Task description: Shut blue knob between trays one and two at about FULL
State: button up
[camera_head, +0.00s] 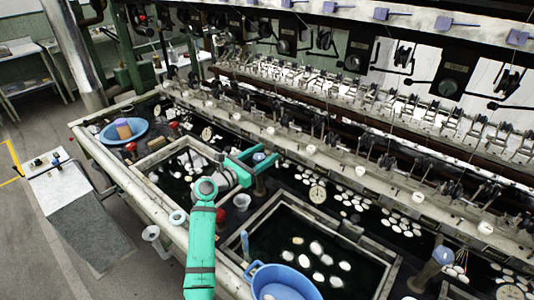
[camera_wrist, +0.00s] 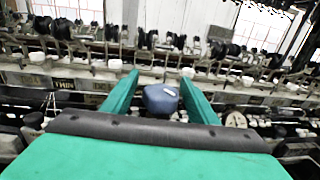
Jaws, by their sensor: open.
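The blue knob (camera_head: 259,157) tops a dark post between the left tray (camera_head: 146,164) and the larger middle tray (camera_head: 290,200). My gripper (camera_head: 264,165) is open, with its green fingers on either side of the knob. In the wrist view the knob (camera_wrist: 160,98) sits between the two fingers (camera_wrist: 160,78), with a small pale mark on its top. A narrow gap shows on both sides, so the fingers look apart from it. The knob's lower part and its post are hidden in the wrist view by my gripper's body.
A second blue knob (camera_head: 443,256) stands farther right. A blue tub (camera_head: 283,283) lies at the middle tray's near edge, and a blue basin (camera_head: 124,130) at the far left. The reeling machine's rail (camera_head: 330,160) runs close behind the knob. White cocoons float in the trays.

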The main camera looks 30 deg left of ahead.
jog(key=shift+w+d, duration=0.2)
jog(key=shift+w, duration=0.6)
jog(key=shift+w, duration=0.1)
jog(key=c, duration=1.1)
jog(key=shift+o, duration=0.2)
jog(key=shift+d+h, duration=0.15)
jog(key=shift+h, duration=0.15)
jog(key=m+h, duration=0.1)
jog(key=m+g+h, duration=0.1)
jog(key=h, duration=0.1)
jog(key=m+h, duration=0.1)
jog(key=shift+s+d+g, duration=0.25)
jog(key=shift+d+g, duration=0.05)
jog(key=shift+g, duration=0.1)
jog(key=shift+s+d+m+g+h, duration=0.15)
jog(key=shift+m+g+h, duration=0.35)
jog(key=shift+h, duration=0.2)
jog(key=shift+s+d+m+g+h, duration=0.15)
jog(key=shift+m+g+h, duration=0.2)
jog(key=shift+m+h, duration=0.35)
jog(key=shift+s+d+m+g+h, duration=0.1)
jog(key=shift+d+m+g+h, duration=0.05)
jog(key=shift+m+g+h, duration=0.45)
jog(key=shift+s+d+m+g+h, duration=0.15)
jog(key=shift+d+m+g+h, duration=0.1)
jog(key=shift+m+g+h, duration=0.65)
jog(key=o, duration=1.1)
jog(key=shift+c, duration=0.2)
